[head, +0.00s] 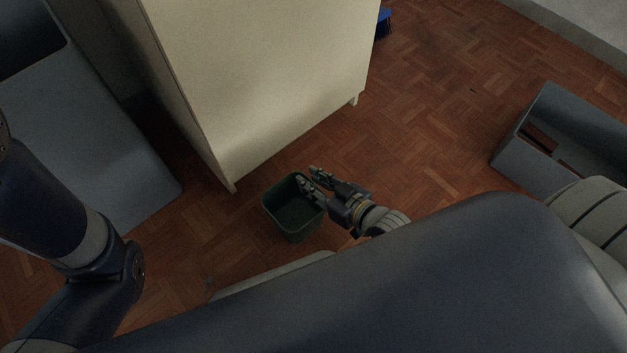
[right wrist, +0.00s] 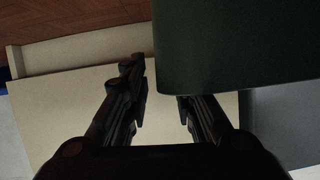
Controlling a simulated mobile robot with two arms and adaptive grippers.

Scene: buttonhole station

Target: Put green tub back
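The green tub (head: 290,225) is an open-topped square container, upright beside the foot of a cream cabinet in the head view. I cannot tell for sure whether its base rests on the floor. My right gripper (head: 306,178) is at the tub's right rim, its fingers spread. In the right wrist view the tub's dark green wall (right wrist: 235,45) fills the upper right and hides the tip of one finger of the gripper (right wrist: 160,85). The other finger is outside the wall, with a gap between them. My left gripper is out of view; only its arm shows.
The cream cabinet (head: 265,75) stands just behind the tub. A pale grey unit (head: 90,140) stands at the left. A blue object (head: 384,20) is behind the cabinet. Parquet floor (head: 440,130) is clear between cabinet and bin.

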